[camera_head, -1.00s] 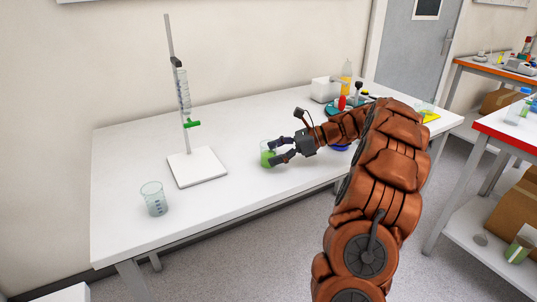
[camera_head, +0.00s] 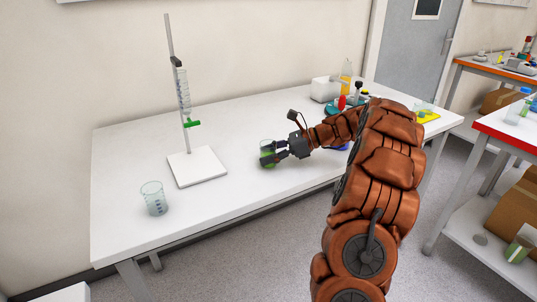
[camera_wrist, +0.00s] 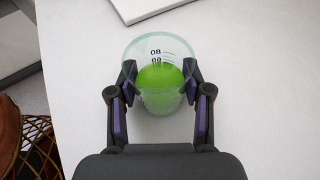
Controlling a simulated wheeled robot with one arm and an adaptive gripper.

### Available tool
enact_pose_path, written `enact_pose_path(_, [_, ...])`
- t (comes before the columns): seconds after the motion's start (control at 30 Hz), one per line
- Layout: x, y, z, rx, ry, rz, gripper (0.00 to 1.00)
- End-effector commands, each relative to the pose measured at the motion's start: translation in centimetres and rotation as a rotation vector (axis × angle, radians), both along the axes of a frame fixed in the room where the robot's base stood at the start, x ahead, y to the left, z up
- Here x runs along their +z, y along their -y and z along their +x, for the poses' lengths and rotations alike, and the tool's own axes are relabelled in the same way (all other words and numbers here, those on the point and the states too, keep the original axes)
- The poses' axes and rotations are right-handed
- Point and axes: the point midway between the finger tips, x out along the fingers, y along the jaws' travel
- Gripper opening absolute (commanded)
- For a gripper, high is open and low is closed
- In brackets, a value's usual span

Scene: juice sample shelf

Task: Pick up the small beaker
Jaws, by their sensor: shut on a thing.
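The small beaker (camera_head: 267,158) holds green liquid and is on the white table, left of my gripper in the head view. In the wrist view the clear beaker (camera_wrist: 160,62) is between my two fingers, with graduation marks and bright green liquid inside. My gripper (camera_head: 272,154) is shut on it, one finger on each side; the fingertips (camera_wrist: 159,82) touch its walls. The beaker looks upright. I cannot tell whether its base is clear of the table. A larger empty beaker (camera_head: 154,198) stands at the table's left front.
A stand with a white base (camera_head: 197,167) and a burette (camera_head: 183,92) is left of the gripper. A white box (camera_head: 325,90) and an orange bottle (camera_head: 346,77) are at the back right. The table (camera_head: 232,205) is bare at its front.

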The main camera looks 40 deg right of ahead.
Motion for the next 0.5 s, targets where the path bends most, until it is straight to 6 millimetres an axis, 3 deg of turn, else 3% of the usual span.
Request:
enact_pose_path(0.3, [0.1, 0.0, 0.0, 0.000, 0.001, -0.001, 0.12])
enact_pose_path(0.5, [1.5, 0.0, 0.0, 0.000, 0.004, -0.002, 0.12])
